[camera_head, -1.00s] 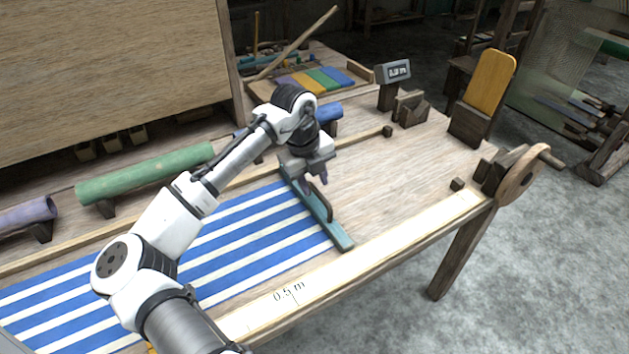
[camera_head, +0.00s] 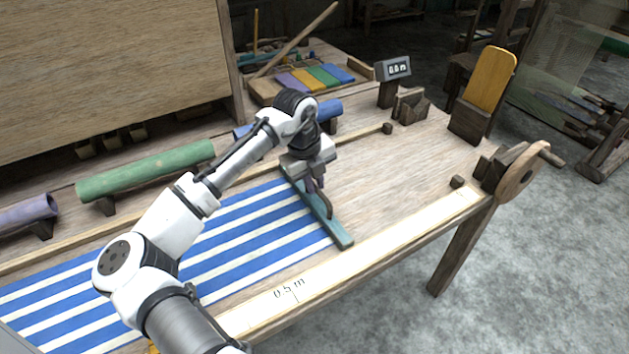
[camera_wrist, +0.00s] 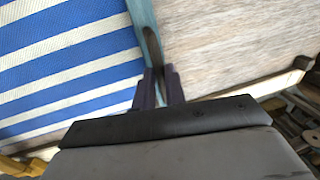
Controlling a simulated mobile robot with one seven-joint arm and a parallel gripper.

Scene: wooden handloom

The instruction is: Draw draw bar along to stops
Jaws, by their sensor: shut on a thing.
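The draw bar (camera_head: 341,236) is a long teal bar across the right end of the blue-and-white striped cloth (camera_head: 240,242). It carries a dark upright handle. My gripper (camera_head: 320,188) is over the middle of the bar, shut on its handle. In the wrist view the dark fingers (camera_wrist: 157,85) are on either side of the handle (camera_wrist: 152,45), and the bar (camera_wrist: 142,12) runs up the picture. The fingers hide part of the handle. Two small dark blocks, which look like the stops, stand to the right: a far one (camera_head: 387,128) and a near one (camera_head: 457,181).
Bare tabletop (camera_head: 390,172) lies clear between the bar and the blocks. A pale measuring strip (camera_head: 370,252) marked 0.5 m runs along the front edge. A small display (camera_head: 398,67), a yellow board (camera_head: 490,80) and a wooden crank wheel (camera_head: 522,178) stand on the right.

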